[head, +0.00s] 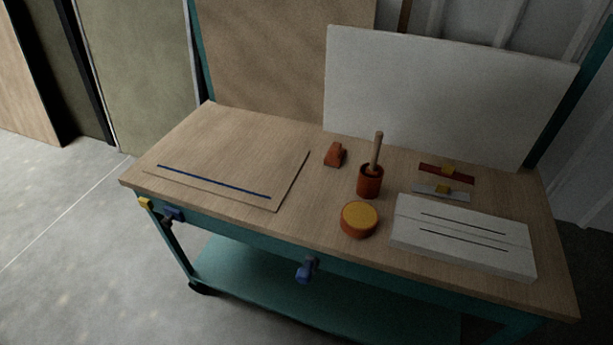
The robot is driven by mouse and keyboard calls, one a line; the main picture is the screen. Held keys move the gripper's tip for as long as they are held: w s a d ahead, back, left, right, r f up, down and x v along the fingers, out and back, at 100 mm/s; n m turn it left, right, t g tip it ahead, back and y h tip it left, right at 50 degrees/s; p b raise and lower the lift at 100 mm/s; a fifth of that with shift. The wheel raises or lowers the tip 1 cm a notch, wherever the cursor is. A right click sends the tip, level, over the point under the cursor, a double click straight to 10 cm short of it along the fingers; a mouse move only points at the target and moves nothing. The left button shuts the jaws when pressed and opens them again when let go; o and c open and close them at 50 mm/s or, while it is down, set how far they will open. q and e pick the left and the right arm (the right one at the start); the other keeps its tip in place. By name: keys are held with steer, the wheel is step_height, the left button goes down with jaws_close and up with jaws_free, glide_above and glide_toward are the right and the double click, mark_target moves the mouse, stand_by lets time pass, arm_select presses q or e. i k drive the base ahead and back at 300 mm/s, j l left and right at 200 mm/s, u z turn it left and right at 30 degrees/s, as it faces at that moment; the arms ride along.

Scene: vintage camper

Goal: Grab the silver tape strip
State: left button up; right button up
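The silver tape strip (426,189) lies flat on the wooden tabletop, right of centre. It is a thin, light grey strip with a small yellow piece at its middle. It lies just in front of a similar dark red strip (463,178), which also has a yellow piece at its middle. A white slotted block (462,253) is close in front of the silver strip. Neither of my grippers shows in the head view.
An orange cup (370,184) with a wooden handle, a yellow-topped round tin (359,217) and a small orange-brown object (335,154) stand left of the strip. A thin board (225,170) with a blue line lies at left. A white panel (440,95) stands behind.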

mark_target(442, 190)
steer(key=k+l+z, duration=0.1)
steer(key=l, duration=0.3)
steer(key=k+l+z, duration=0.1)
steer(key=l, duration=0.35)
steer(key=k+l+z, duration=0.1)
steer(key=l, duration=0.35)
